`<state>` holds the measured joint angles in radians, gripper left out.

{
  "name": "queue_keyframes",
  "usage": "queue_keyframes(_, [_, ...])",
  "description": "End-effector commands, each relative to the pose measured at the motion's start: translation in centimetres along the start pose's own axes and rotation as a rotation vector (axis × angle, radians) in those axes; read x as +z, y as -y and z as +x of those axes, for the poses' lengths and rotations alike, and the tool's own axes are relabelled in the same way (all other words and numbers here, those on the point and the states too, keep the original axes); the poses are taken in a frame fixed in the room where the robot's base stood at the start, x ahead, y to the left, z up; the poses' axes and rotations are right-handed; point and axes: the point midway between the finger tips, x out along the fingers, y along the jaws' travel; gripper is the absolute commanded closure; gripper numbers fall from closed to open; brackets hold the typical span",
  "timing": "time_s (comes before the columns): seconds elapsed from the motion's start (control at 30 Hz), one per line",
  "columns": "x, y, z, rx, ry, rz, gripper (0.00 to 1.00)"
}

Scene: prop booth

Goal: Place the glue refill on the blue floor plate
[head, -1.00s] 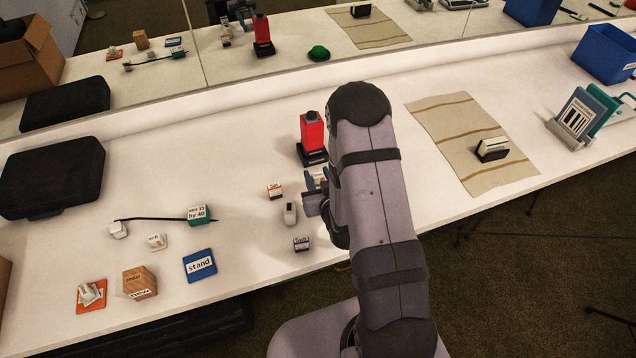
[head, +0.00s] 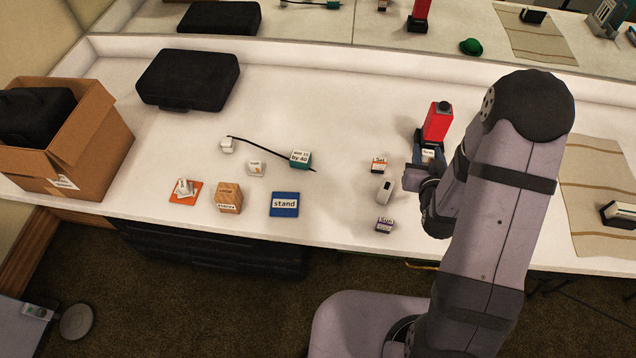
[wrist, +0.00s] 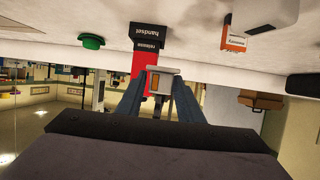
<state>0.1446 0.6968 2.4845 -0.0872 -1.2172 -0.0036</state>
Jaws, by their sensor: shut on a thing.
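My gripper (head: 425,163) is shut on a small pale block with a white label (head: 428,153), most likely the glue refill; I cannot read its print. In the wrist view the same block (wrist: 163,80), with an orange patch, sits between my blue fingers (wrist: 155,100). It is close in front of the red bottle's black base, and I cannot tell whether it touches the table. The blue floor plate (head: 284,206), printed "stand", lies flat and bare near the table's front edge, well to the left of my gripper.
An orange-and-white box (head: 379,163), a grey-white piece (head: 383,190) and a purple-labelled box (head: 384,225) stand left of my gripper. The red bottle (head: 437,122) is behind it. A teal block (head: 301,159) with a black rod and a wooden block (head: 228,198) are near the plate.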

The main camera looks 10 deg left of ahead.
Motion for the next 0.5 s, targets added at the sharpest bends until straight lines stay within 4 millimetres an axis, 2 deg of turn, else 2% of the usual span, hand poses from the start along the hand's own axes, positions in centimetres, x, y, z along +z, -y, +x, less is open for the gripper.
queue_keyframes(0.17, [-0.1, 4.7, 0.0, -0.091, -0.003, -0.038, 0.88])
queue_keyframes(0.37, [-0.1, 13.3, -1.2, -0.261, -0.013, -0.108, 0.88])
queue_keyframes(0.5, [0.4, 19.8, -3.2, -0.397, -0.019, -0.162, 0.88])
